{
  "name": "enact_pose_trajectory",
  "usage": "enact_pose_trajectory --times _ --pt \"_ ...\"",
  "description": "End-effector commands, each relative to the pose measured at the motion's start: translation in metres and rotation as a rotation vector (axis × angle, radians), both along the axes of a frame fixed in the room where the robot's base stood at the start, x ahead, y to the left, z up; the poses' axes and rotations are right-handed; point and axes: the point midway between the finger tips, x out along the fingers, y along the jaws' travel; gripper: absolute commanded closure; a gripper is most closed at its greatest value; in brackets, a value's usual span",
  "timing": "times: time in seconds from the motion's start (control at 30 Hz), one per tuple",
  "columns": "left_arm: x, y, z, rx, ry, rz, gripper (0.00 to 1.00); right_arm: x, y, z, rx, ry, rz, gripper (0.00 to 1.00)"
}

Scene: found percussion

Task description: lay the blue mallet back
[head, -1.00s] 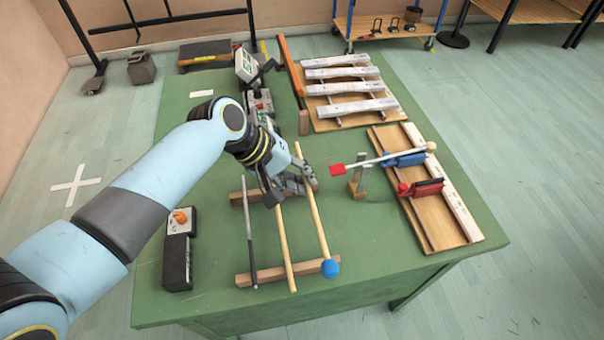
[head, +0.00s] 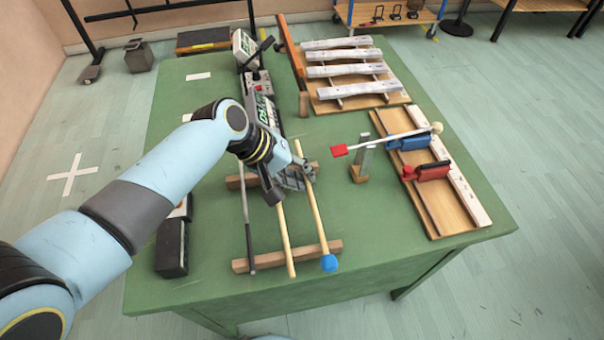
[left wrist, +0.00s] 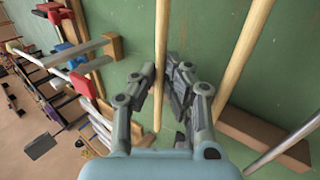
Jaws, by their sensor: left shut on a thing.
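The blue mallet has a pale wooden handle and a blue head (head: 329,263). It lies lengthwise over the near wooden bar (head: 300,253) of a rack, its head just past the bar toward the front. My left gripper (head: 300,178) is shut on the far part of the handle. In the left wrist view the handle (left wrist: 161,45) passes between the fingers (left wrist: 163,95). The far wooden bar (head: 236,181) is partly hidden by the gripper, so contact there cannot be told. My right gripper is out of view.
A plain stick (head: 284,240) and a dark stick (head: 248,225) lie on the rack to the left. A small stand (head: 360,170) and a red-tipped beater (head: 341,150) are to the right. A dark box (head: 172,248) stands left. Green table (head: 400,275) is clear at front right.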

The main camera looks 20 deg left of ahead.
Motion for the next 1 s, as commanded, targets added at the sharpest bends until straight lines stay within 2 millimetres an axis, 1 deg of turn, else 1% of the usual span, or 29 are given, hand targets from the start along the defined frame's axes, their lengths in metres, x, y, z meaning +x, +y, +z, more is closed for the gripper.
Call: enact_pose_trajectory --times 0.53,0.57,0.6,0.77,1.0 --pt "0.0003 0.0000 -0.0057 0.001 -0.001 0.000 1.00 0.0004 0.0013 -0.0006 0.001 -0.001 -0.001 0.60" --pt "0.0002 -0.0001 -0.0057 0.001 -0.001 0.000 0.91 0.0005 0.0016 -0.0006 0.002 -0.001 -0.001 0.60" --pt "0.0002 -0.0001 -0.0057 0.000 -0.001 0.001 0.85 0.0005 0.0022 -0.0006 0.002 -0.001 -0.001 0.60" --pt "0.0001 0.0000 -0.0057 0.000 0.000 0.000 0.65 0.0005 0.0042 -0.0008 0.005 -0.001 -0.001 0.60" --pt "-0.0001 0.0002 -0.0057 0.000 0.000 0.000 0.65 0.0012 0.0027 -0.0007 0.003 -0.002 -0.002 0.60"
